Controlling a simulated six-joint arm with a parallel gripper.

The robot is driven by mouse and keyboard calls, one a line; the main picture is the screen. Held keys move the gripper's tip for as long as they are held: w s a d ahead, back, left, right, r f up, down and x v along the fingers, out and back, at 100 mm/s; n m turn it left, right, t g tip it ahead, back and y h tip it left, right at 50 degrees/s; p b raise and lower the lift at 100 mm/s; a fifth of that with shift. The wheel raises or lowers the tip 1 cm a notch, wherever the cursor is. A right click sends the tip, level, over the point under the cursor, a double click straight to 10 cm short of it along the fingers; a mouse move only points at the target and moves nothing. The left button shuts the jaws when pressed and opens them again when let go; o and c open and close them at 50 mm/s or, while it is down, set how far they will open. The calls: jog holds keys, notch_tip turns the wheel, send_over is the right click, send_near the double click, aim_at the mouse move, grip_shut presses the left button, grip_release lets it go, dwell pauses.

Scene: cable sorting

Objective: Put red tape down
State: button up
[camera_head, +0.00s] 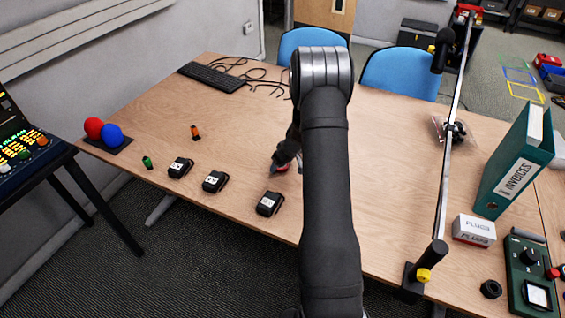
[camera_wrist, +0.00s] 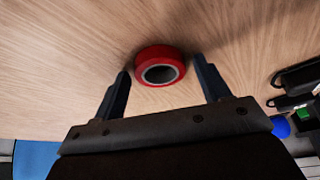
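The red tape (camera_wrist: 160,54) is a roll with a pale core and a dark hole. In the wrist view it rests on the wooden table, between the fingertips of my gripper (camera_wrist: 161,65). The fingers are wide apart, with a gap showing on each side of the roll, so my gripper is open and not clamped on it. In the head view my gripper (camera_head: 287,160) is low over the middle of the table, and the tape is mostly hidden there by my arm and gripper.
Black adapters (camera_head: 215,181) stand along the front edge, one (camera_head: 269,203) close to my gripper. A green piece (camera_head: 147,162), an orange piece (camera_head: 195,132) and red and blue balls (camera_head: 112,135) are left. A keyboard (camera_head: 212,77) is behind. A binder (camera_head: 517,165) stands right.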

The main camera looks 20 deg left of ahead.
jog(key=v, duration=1.2)
jog(key=shift+r, duration=0.2)
jog(key=x, duration=1.2)
jog(key=shift+r, duration=1.55)
